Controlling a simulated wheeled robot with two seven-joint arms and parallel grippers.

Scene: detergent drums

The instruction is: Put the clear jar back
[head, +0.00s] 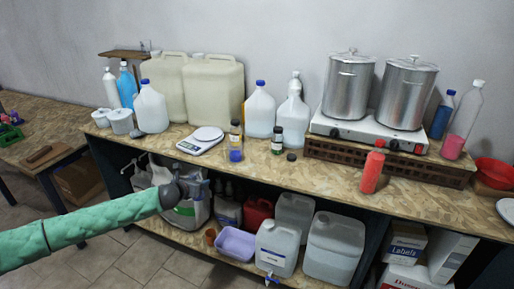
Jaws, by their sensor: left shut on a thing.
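My left arm comes in from the left in a green sleeve. My left gripper (176,186) is at the dark grey end of this arm, in front of the lower shelf and below the bench edge. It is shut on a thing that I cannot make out. A small clear jar (236,155) with blue contents stands on the bench right of the scale, with a dark-capped brownish jar (236,130) just behind it. My left gripper is left of and below the clear jar, apart from it in the picture. My right gripper is not in view.
On the wooden bench (330,185) stand a kitchen scale (200,139), white jugs (260,112), a dark bottle (278,140), a loose dark lid (291,157), a red bottle (372,172) and two steel pots (348,85). The shelf below holds jugs and a lilac tub (235,243). Bare bench lies along the front.

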